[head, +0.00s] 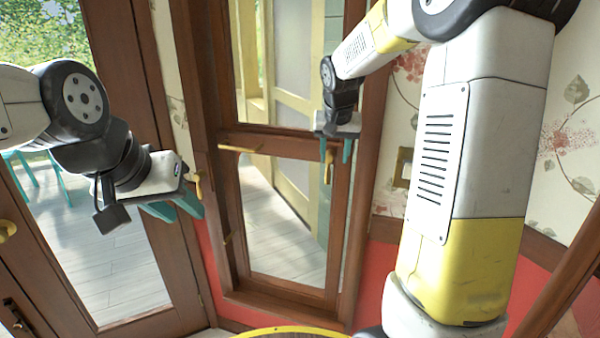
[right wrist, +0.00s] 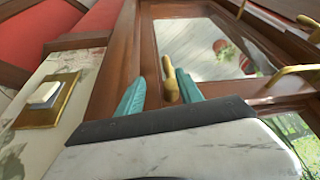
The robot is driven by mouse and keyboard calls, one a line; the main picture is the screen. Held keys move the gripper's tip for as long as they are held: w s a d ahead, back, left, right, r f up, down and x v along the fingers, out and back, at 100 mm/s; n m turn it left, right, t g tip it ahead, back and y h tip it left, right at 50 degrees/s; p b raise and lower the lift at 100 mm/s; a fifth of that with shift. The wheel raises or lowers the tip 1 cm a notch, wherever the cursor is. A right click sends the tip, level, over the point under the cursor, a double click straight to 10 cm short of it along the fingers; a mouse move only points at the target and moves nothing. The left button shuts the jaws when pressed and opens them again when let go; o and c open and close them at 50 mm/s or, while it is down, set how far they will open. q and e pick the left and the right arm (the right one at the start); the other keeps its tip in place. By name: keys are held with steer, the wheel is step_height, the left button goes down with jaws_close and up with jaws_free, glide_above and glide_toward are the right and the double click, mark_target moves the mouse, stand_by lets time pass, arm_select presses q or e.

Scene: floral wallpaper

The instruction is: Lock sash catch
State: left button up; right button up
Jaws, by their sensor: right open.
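A tall wooden-framed window (head: 278,144) stands ahead with brass catches on it. One brass catch (head: 329,167) hangs upright on the right side of the frame; it also shows in the right wrist view (right wrist: 170,80). A second brass catch (head: 238,148) lies sideways on the left of the crossbar. My right gripper (head: 335,152) is open at the upright catch. In the right wrist view, its teal fingertips (right wrist: 160,90) stand on either side of this catch; contact cannot be told. My left gripper (head: 172,209) is apart from the window, its teal fingers spread and empty.
A glazed wooden door (head: 160,180) with brass handles stands at left. A brass wall switch (right wrist: 42,98) is beside the window. The rim of a yellow-edged round thing (head: 290,330) shows at the bottom. My right arm covers much of the right side.

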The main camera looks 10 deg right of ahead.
mark_target(327, 168)
steer(key=shift+w+a+f, duration=0.25)
steer(key=shift+w+f, duration=0.15)
steer(key=shift+w, duration=0.1)
steer(key=shift+w+a+f, duration=0.25)
steer(key=shift+w+f, duration=0.1)
steer(key=shift+w, duration=0.15)
steer(key=x, duration=0.7)
steer(key=shift+w+f, duration=0.1)
steer(key=shift+f, duration=0.2)
jaws_close()
steer(key=shift+r, duration=0.15)
